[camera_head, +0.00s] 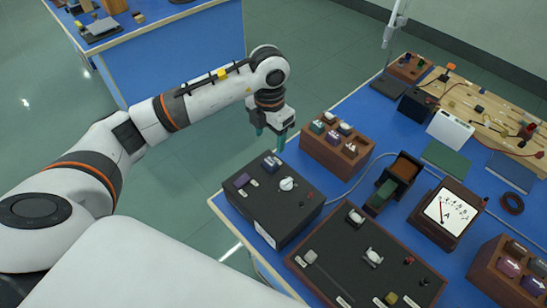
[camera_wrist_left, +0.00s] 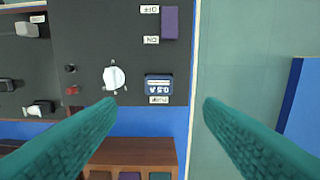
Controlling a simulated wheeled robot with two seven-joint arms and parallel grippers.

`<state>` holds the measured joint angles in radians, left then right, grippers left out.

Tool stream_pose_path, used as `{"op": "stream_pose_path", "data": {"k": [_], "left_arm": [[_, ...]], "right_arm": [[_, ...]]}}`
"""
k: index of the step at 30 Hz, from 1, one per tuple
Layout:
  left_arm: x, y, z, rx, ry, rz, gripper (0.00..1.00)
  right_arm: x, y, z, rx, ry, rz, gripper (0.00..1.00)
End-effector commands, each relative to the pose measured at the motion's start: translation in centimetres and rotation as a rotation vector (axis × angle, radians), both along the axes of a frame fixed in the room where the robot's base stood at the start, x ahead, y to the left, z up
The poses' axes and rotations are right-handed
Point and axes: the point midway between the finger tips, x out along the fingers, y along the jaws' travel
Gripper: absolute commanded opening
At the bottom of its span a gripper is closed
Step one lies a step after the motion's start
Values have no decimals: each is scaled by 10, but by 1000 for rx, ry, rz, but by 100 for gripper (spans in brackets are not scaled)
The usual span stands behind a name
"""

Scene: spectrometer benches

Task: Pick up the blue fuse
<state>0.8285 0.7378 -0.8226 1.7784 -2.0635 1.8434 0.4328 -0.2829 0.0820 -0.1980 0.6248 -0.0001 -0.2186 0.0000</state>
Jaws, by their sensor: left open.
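The blue fuse (camera_head: 271,163) sits in the top of a dark control box (camera_head: 262,220), near its back corner. In the left wrist view the blue fuse (camera_wrist_left: 158,86) has a white marking and a label beside it. The box (camera_wrist_left: 85,55) also carries a white knob (camera_wrist_left: 114,77) and a purple switch (camera_wrist_left: 170,22). My left gripper (camera_head: 269,138) is open and empty, above the box's back edge and apart from the fuse. In the left wrist view its teal fingers (camera_wrist_left: 159,104) spread to either side of the fuse's line. My right gripper is not in view.
A wooden rack (camera_head: 322,153) of several coloured blocks stands just behind the box. A second dark panel (camera_head: 330,265) lies to the right. A meter (camera_head: 447,212) and other apparatus crowd the blue bench. Open floor lies left of the bench.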

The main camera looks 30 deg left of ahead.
Motion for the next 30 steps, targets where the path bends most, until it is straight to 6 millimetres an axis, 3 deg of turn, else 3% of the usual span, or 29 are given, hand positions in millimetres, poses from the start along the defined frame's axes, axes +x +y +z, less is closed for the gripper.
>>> {"op": "stream_pose_path", "data": {"k": [3,7,13,18,24,30], "left_arm": [[-1,0,-19,1,5,1,62],[0,0,-35,-1,3,0,62],[-1,-1,-49,-2,5,0,62],[-1,-1,-76,-3,4,0,62],[-1,-1,-92,-1,0,-1,62],[0,-1,-93,-1,-1,-1,59]], "right_arm": [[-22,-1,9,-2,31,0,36],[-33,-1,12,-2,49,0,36],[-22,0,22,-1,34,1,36],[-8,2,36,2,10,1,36],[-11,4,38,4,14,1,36],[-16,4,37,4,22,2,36]]}}
